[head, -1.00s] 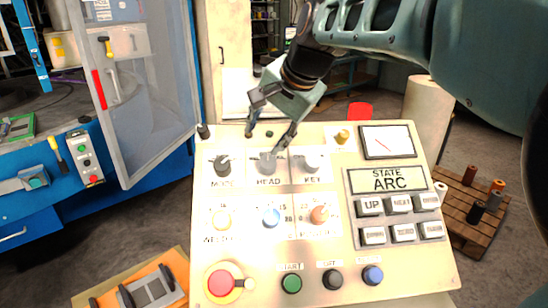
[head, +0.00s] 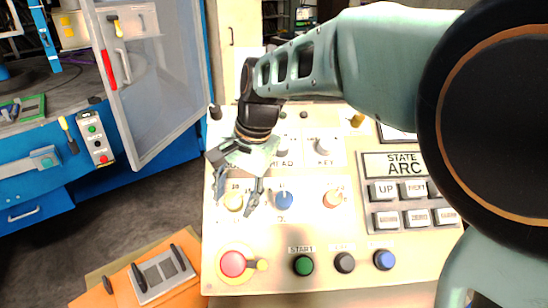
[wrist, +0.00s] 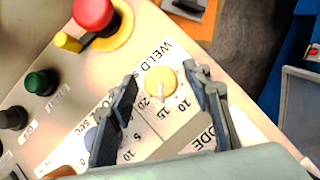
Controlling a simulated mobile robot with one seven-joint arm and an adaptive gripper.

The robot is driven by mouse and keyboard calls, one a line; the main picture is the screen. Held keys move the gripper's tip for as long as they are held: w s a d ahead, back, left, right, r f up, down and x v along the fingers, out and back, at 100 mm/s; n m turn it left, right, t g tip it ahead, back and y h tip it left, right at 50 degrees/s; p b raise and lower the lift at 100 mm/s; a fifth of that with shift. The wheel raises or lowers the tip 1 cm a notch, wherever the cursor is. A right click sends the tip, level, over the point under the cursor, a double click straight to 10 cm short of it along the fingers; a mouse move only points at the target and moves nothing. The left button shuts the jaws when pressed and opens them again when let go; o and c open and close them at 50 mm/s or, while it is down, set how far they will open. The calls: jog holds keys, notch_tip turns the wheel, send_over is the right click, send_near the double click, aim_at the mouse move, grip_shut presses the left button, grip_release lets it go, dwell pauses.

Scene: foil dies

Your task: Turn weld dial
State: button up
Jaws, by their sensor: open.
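The weld dial (head: 233,201) is a small round yellow knob on the pale control panel. It sits at the left of the middle dial row, and its printed scale and the word WELD show in the wrist view (wrist: 160,82). My gripper (head: 235,206) is open and empty over this dial, with one finger on each side. In the wrist view the dial lies between the fingertips, with gaps on both sides. I cannot tell whether the fingertips touch the panel. A blue dial (head: 284,200) stands close to the right finger.
A red stop button (head: 233,263) with a yellow tab is below the weld dial. A green start button (head: 303,265) is to its right. An orange dial (head: 333,198) is farther right. My arm covers part of the panel's upper right.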

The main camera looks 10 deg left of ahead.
jog(key=shift+a+f, duration=0.15)
jog(key=shift+f, duration=0.4)
jog(key=c, duration=1.1)
jog(key=shift+r, duration=0.1)
jog(key=shift+p, duration=0.3)
